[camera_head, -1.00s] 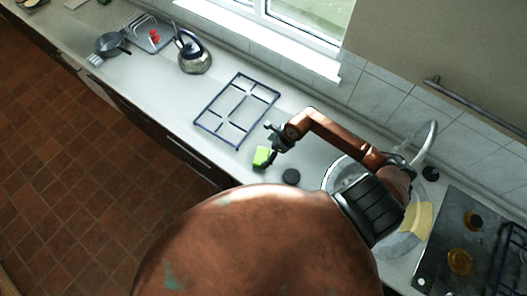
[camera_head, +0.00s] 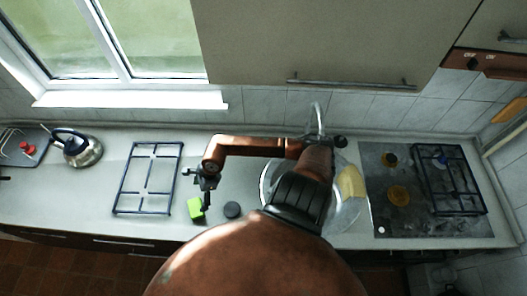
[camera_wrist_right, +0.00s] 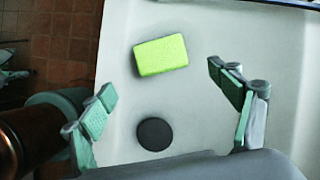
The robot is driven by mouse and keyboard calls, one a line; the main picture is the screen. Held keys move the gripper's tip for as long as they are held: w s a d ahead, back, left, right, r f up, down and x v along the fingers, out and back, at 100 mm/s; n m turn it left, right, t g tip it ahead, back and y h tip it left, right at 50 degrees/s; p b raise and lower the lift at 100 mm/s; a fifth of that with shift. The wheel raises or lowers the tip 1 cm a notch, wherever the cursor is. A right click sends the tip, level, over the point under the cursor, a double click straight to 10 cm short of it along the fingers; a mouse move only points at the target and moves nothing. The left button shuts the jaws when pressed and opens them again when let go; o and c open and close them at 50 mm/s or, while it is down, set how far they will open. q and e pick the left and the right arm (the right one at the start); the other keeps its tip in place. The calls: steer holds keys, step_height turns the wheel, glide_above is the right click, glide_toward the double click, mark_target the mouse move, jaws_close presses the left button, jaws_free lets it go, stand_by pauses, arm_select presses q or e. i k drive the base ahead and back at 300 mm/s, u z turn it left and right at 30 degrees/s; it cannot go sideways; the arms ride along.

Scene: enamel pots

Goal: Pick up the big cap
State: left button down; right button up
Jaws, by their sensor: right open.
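A round black cap (camera_head: 232,210) lies flat on the pale counter, right of a green sponge (camera_head: 195,208). A second, smaller-looking black round piece (camera_head: 340,141) is near the tap. I take the first as the big cap. My right gripper (camera_head: 202,188) is over the counter, up and left of this cap, near the sponge. In the right wrist view the fingers (camera_wrist_right: 165,98) are spread and empty. The cap (camera_wrist_right: 155,134) shows whole, low between them, with the sponge (camera_wrist_right: 161,55) beyond it. My left gripper is not seen.
A pan grate (camera_head: 148,178) lies left of the sponge, and a kettle (camera_head: 77,147) stands farther left. The round sink (camera_head: 350,212) is right of the cap, partly behind my arm. A hob (camera_head: 385,215) with a grate (camera_head: 447,180) is at the right. The counter around the cap is clear.

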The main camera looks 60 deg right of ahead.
mark_target(232, 210)
steer(key=z, duration=0.55)
steer(key=k, duration=0.5)
steer(key=z, duration=1.3)
steer(key=k, duration=0.75)
steer(key=z, duration=0.4)
